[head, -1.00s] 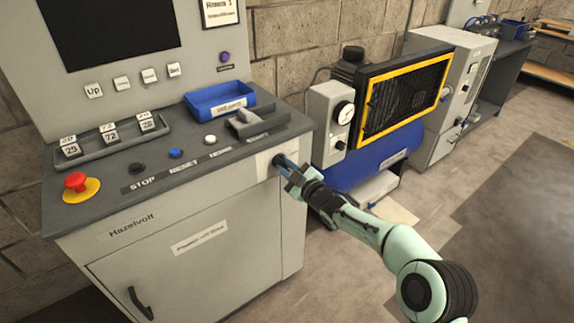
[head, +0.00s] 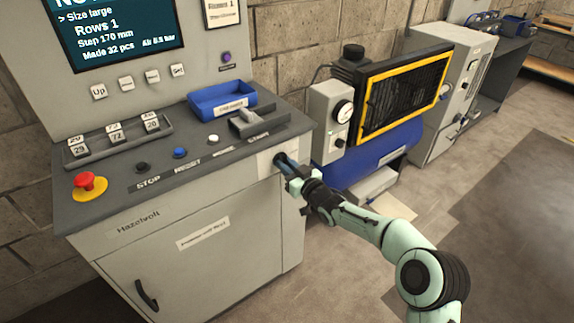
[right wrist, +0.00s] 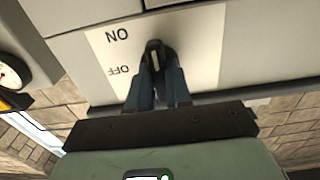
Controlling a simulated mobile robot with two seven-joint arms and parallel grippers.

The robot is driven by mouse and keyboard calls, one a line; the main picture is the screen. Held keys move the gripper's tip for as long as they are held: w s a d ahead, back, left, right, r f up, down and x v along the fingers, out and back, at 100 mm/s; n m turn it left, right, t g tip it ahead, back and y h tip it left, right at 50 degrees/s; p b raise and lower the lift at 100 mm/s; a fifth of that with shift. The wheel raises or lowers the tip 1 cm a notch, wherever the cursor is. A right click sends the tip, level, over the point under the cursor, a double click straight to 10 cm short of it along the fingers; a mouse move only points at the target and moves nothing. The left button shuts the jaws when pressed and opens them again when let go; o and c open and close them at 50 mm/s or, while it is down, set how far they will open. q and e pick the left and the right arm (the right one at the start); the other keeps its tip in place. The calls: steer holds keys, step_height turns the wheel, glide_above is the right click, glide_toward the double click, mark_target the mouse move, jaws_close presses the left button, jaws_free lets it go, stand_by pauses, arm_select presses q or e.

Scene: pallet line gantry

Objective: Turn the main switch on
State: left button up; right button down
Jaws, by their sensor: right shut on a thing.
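The main switch (right wrist: 153,52) is a small dark handle on a pale plate (right wrist: 205,45) marked ON and OFF, seen in the right wrist view, where the letters appear upside down. In the head view the plate (head: 265,162) is on the front upper right of the grey console. My right gripper (head: 281,160) is at the plate, its fingers closed around the handle; it also shows in the right wrist view (right wrist: 156,68). The fingers hide part of the handle. The console screen (head: 115,32) is lit with text. My left gripper is not in view.
The console (head: 200,215) has a red stop button (head: 86,182), a blue tray (head: 222,100) and several small buttons. A blue compressor (head: 375,155) with a yellow-framed grille stands to the right. Open floor (head: 480,170) lies beyond my right arm.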

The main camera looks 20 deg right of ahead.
stand_by(0.5)
steer(key=c, duration=1)
jaws_free()
steer(key=shift+c, duration=0.2)
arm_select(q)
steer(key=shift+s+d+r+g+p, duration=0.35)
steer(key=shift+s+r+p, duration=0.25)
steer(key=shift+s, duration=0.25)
arm_select(e)
steer(key=v, duration=1.3)
steer(key=shift+s, duration=0.25)
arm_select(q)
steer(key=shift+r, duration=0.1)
